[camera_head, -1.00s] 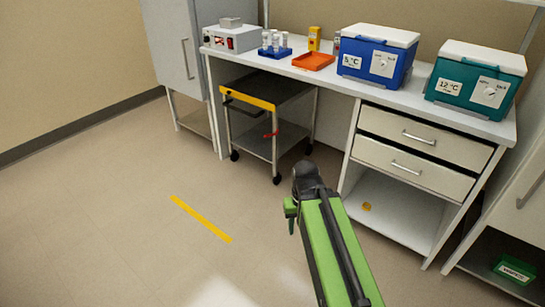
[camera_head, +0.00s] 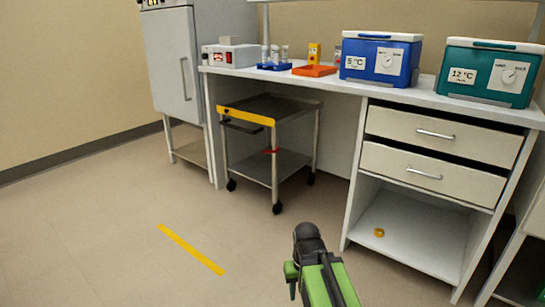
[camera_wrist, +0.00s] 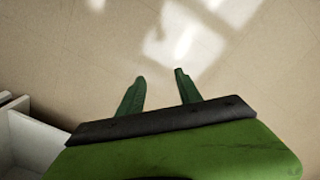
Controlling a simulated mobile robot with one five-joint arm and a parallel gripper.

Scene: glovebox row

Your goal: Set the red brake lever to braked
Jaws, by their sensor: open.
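The red brake lever (camera_head: 271,151) is a small red piece on the grey wheeled cart (camera_head: 272,112), low between its posts, above the lower shelf. It is too small to tell its setting. The cart has a yellow front edge and stands under the bench. My gripper in the wrist view (camera_wrist: 160,90) is open and empty, its two green fingers apart above bare floor. In the head view my green and black arm is at the bottom, in front of and apart from the cart; the fingertips are not clear there.
The white bench (camera_head: 350,85) holds a blue box (camera_head: 380,60), a teal box (camera_head: 489,75) and an orange tray (camera_head: 314,71). A drawer unit (camera_head: 433,158) stands right of the cart. A yellow floor strip (camera_head: 190,249) lies on open floor at left.

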